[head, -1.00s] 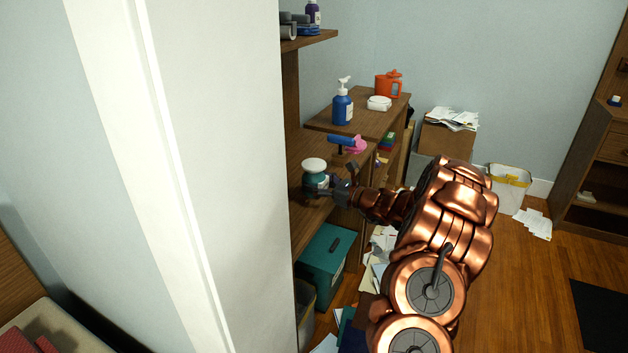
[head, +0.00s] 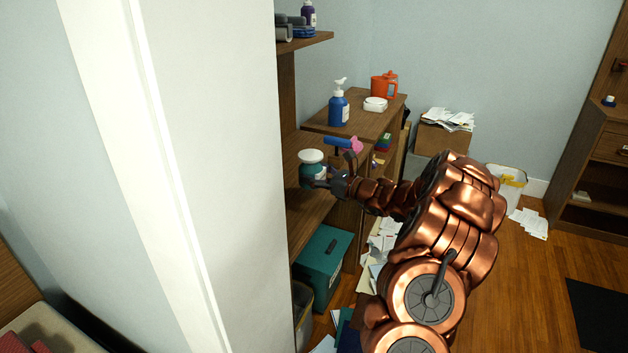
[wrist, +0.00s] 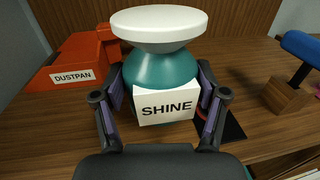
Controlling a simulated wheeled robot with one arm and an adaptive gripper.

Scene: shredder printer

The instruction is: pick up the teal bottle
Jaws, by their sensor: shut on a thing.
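The teal bottle (wrist: 160,72) has a wide white cap and a white label reading SHINE. In the wrist view it stands upright between my fingers. My gripper (wrist: 160,108) is shut on it, with one finger at each side of its body. In the head view the bottle (head: 312,170) is at the brown desk, with my gripper (head: 325,180) at its right side. Its base is hidden in the wrist view, so I cannot tell whether it touches the desk.
An orange dustpan (wrist: 75,62) lies left of the bottle. A blue-topped item on a wooden block (wrist: 287,95) stands to the right. A blue pump bottle (head: 339,108) and orange jug (head: 384,85) stand farther back. A white wall edge (head: 190,180) is close on the left.

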